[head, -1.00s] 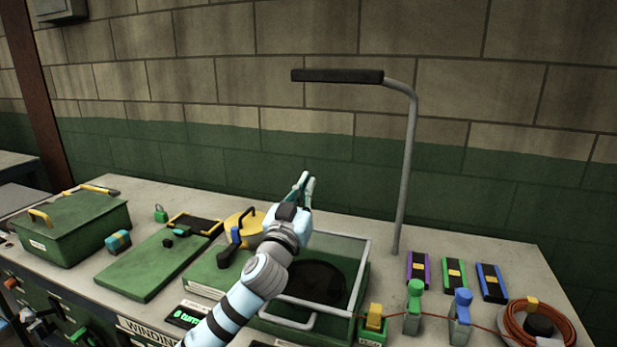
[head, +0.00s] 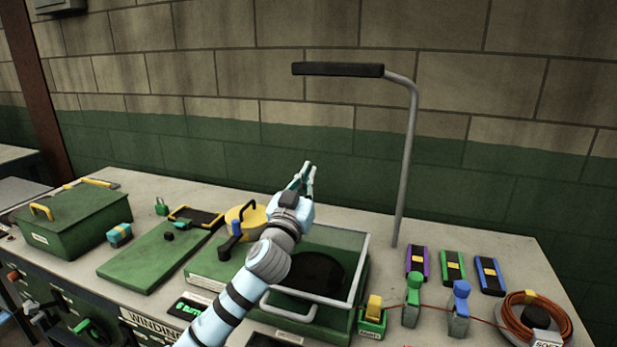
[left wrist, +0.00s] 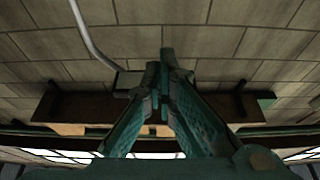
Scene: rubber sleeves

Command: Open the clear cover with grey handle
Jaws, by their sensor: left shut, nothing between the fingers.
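The clear cover (head: 340,239) has a pale grey frame and lies over a dark round part on a green machine (head: 212,262). Its grey handle (head: 288,311) is a bar at the front edge, to the right of my left forearm. It looks closed. My left gripper (head: 306,172) is raised above the back of the machine with its fingers pointing up and away from the cover. Its fingers also show in the left wrist view (left wrist: 166,70), closed together and empty, with wall beyond. My arm hides part of the machine and cover's left side. My right gripper is not in view.
A lamp (head: 338,69) on a bent grey post (head: 407,165) stands behind the cover. A yellow wheel (head: 243,217) is left of my gripper. Green and blue clamps (head: 461,300), a copper wire coil (head: 534,312) and a green box (head: 75,222) share the bench.

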